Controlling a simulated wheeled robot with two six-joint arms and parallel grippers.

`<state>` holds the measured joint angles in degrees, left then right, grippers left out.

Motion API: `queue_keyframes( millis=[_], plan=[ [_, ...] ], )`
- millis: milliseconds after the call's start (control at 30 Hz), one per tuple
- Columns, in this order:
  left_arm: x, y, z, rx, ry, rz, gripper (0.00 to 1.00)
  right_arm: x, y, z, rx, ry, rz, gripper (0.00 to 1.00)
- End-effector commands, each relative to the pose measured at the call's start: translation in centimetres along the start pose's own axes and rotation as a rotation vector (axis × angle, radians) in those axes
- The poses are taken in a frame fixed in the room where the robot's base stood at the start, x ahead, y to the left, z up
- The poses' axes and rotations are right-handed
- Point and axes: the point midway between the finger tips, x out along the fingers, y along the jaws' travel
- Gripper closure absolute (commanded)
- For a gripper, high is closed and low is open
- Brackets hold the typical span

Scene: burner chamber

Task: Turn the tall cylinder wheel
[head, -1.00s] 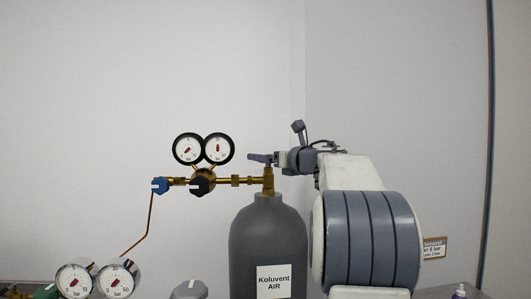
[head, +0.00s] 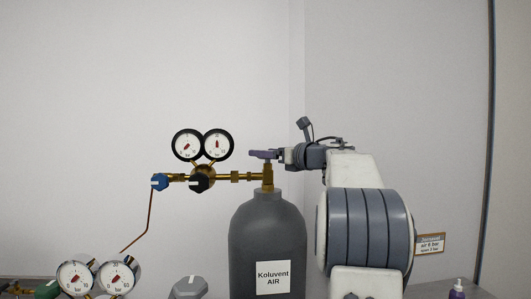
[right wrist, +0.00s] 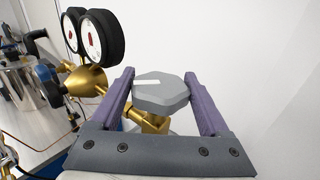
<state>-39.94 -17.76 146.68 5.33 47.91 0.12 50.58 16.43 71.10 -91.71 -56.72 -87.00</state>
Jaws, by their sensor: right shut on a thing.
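The tall grey cylinder (head: 268,220), labelled "Koluvent AIR", stands upright with a brass valve (head: 267,178) on top. In the right wrist view its wheel (right wrist: 163,95) is a grey many-sided knob with a white mark, on a brass stem (right wrist: 150,123). My right gripper (head: 264,154) is at the valve top, with its purple fingers level. In the right wrist view the fingers (right wrist: 162,92) stand on both sides of the wheel, shut on it. In the head view the fingers largely hide the wheel. My left gripper is not in view.
Two upper gauges (head: 203,145) and a regulator with a black knob (head: 200,182) and blue knob (head: 160,181) sit left of the valve. Two lower gauges (head: 98,277) and a grey knob (head: 189,288) stand at the front. A wall is behind.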

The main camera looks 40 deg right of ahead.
Motion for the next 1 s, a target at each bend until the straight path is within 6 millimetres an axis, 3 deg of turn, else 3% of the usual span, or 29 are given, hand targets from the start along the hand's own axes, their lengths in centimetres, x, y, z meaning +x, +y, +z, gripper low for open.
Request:
queue_keyframes(
  millis=[500,1000],
  plan=[
    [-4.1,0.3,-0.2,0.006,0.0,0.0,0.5,0.1,-0.1,0.5,0.001,-0.003,0.38,0.76],
    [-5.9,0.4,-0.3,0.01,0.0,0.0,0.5,0.0,0.1,0.3,-0.001,-0.006,0.512,0.76]
  ],
)
